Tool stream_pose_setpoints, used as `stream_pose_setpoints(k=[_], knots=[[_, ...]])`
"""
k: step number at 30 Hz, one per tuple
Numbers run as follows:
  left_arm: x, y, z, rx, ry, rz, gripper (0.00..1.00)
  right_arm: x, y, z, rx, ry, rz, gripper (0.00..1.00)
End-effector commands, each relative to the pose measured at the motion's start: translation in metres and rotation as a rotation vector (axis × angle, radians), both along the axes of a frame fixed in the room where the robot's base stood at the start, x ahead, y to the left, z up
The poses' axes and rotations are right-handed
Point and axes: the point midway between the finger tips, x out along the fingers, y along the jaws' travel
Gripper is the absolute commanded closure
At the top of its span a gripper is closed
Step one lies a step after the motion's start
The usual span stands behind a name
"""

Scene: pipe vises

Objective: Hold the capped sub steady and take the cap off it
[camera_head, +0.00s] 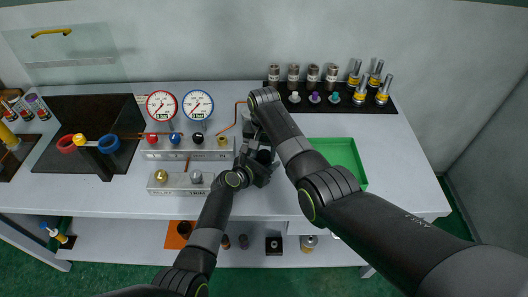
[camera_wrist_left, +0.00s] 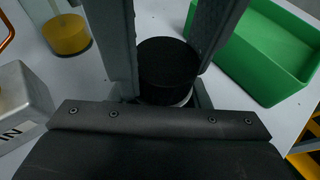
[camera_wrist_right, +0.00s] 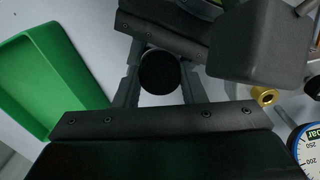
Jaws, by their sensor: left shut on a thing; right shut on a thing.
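The capped sub stands between my two grippers, its black cap (camera_wrist_left: 167,65) round and flat on top. A bit of pale metal shows under the cap in the left wrist view. The black top (camera_wrist_right: 160,72) also shows between the fingers in the right wrist view. My left gripper (camera_head: 262,165) is shut on the sub, low down. My right gripper (camera_head: 256,137) reaches in from above and is shut on the cap. In the head view both grippers and my right arm hide most of the sub. I cannot tell whether the cap is loose.
An empty green tray (camera_head: 364,176) lies just right of the grippers. Metal blocks (camera_head: 175,181) with coloured fittings and two gauges (camera_head: 198,104) stand to the left. A rack (camera_head: 328,103) with several metal parts is at the back right. A dark mat (camera_head: 60,108) lies far left.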

Motion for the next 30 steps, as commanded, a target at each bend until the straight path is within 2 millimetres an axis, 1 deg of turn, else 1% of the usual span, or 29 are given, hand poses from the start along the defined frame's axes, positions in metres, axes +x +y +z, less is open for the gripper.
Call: stream_pose_setpoints(k=[1,2,6,20,23,27,30], knots=[[0.001,0.002,-0.001,0.002,0.000,0.004,1.00,-0.001,-0.002,-0.001,-0.004,0.005,-0.002,0.90],[0.001,0.002,-0.001,0.002,0.000,0.004,1.00,-0.001,-0.002,-0.001,-0.004,0.005,-0.003,0.61],[0.000,0.002,0.000,0.002,0.000,0.002,1.00,-0.001,-0.002,-0.001,-0.003,0.004,-0.003,0.42],[-0.001,-0.001,0.000,0.000,0.001,-0.002,1.00,0.000,0.001,0.001,0.004,-0.003,-0.002,0.41],[-0.001,-0.001,0.000,-0.001,0.002,-0.002,1.00,0.001,0.002,0.009,0.004,-0.005,-0.002,0.41],[-0.001,-0.001,0.000,-0.001,0.002,-0.001,1.00,0.000,0.002,0.028,0.003,-0.004,-0.002,0.41],[0.000,0.000,0.000,0.000,0.002,-0.001,1.00,0.000,0.001,0.039,0.002,-0.001,-0.002,0.41]])
